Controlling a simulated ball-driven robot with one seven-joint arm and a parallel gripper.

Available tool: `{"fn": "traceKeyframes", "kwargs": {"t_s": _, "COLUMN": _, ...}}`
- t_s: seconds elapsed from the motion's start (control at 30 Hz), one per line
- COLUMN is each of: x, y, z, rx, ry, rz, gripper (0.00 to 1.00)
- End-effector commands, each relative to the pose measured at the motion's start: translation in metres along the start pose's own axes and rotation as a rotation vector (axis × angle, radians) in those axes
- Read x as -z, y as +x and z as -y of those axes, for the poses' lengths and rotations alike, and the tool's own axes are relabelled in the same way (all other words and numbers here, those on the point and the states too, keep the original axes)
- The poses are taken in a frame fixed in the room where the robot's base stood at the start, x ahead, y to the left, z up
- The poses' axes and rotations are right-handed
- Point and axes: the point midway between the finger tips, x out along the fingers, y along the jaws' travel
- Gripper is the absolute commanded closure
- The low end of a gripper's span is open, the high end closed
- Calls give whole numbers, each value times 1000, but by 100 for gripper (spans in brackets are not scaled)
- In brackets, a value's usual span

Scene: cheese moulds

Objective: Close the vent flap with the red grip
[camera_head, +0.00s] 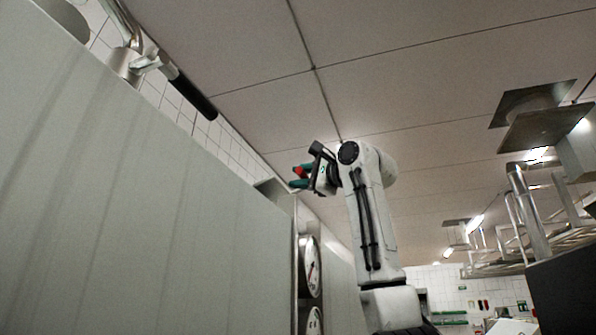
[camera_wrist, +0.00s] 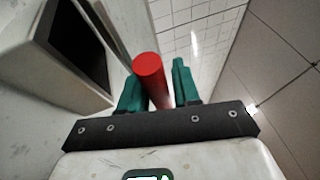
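The red grip (camera_wrist: 150,75) is a round red bar between the two green fingers of my gripper (camera_wrist: 157,88) in the wrist view. It lies close against the left finger, with a narrow gap to the right finger. In the head view the red grip (camera_head: 299,171) shows as a small red spot by my gripper (camera_head: 300,177), whose green fingers stand apart. A pale vent housing (camera_wrist: 38,62) with a dark opening is at the left of the wrist view. The flap itself cannot be made out clearly. In the head view a grey housing (camera_head: 272,187) sits just left of my gripper.
A large pale wall or cabinet (camera_head: 140,200) fills the left of the head view. Dial gauges (camera_head: 311,266) are mounted below my gripper. A pipe with a black handle (camera_head: 190,93) is at upper left. Metal racks (camera_head: 540,240) stand at the right.

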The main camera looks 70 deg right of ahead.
Motion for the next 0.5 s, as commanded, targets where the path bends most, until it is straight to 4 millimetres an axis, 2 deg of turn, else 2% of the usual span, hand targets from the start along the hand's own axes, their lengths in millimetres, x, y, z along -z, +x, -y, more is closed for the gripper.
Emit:
{"fn": "traceKeyframes", "kwargs": {"t_s": 0.13, "x": 0, "y": 9, "z": 0, "rx": 0, "ry": 0, "rz": 0, "gripper": 68}}
{"fn": "traceKeyframes", "kwargs": {"t_s": 0.4, "x": 0, "y": 10, "z": -1, "rx": 1, "ry": 0, "rz": 0, "gripper": 68}}
{"fn": "traceKeyframes", "kwargs": {"t_s": 0.5, "x": 0, "y": 10, "z": 0, "rx": 1, "ry": 0, "rz": 0, "gripper": 76}}
